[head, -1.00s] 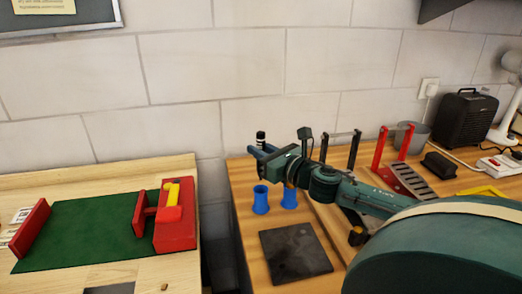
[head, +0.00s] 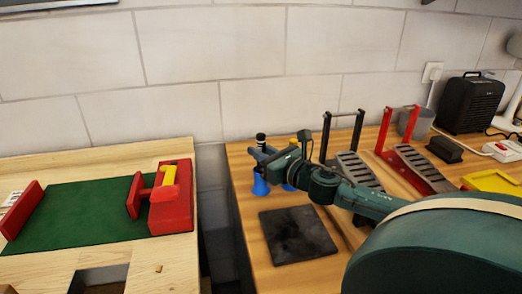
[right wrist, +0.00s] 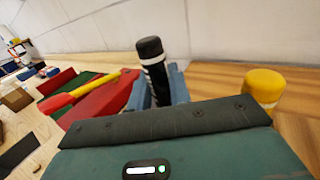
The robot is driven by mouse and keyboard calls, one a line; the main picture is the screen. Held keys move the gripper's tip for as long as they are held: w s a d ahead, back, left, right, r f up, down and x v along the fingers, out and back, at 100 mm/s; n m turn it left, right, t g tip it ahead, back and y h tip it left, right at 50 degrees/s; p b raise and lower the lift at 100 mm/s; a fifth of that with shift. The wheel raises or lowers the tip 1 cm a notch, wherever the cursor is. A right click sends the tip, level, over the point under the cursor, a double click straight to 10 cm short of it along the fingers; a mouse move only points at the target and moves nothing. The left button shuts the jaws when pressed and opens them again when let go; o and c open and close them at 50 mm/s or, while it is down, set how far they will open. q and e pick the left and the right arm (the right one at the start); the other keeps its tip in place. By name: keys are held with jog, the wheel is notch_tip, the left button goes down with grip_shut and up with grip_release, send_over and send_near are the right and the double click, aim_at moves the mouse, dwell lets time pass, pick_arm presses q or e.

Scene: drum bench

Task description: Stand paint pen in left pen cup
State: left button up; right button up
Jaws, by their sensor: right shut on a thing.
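A paint pen with a black cap and a white band (right wrist: 154,68) stands roughly upright in the jaws of my right gripper (head: 261,154). Its dark top (head: 260,139) shows above the jaws in the head view. The left blue pen cup (head: 260,188) is just below the gripper in the picture, its upper part hidden by the jaws. The right blue pen cup (head: 288,187) is mostly hidden behind my wrist. I cannot tell whether the pen's lower end is inside the left cup. My left gripper is not in view.
A dark square mat (head: 297,235) lies in front of the cups. A black rack (head: 352,165) and a red rack (head: 415,165) stand to the right. A yellow round-topped thing (right wrist: 264,86) is right of the pen. A red-and-green fixture (head: 85,215) sits on the left bench.

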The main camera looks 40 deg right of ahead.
jog(key=o, duration=0.8)
jog(key=shift+f, duration=0.1)
jog(key=s, duration=1.3)
jog(key=shift+d+p, duration=0.15)
jog(key=shift+p, duration=0.15)
jog(key=shift+s, duration=0.15)
dwell(0.4)
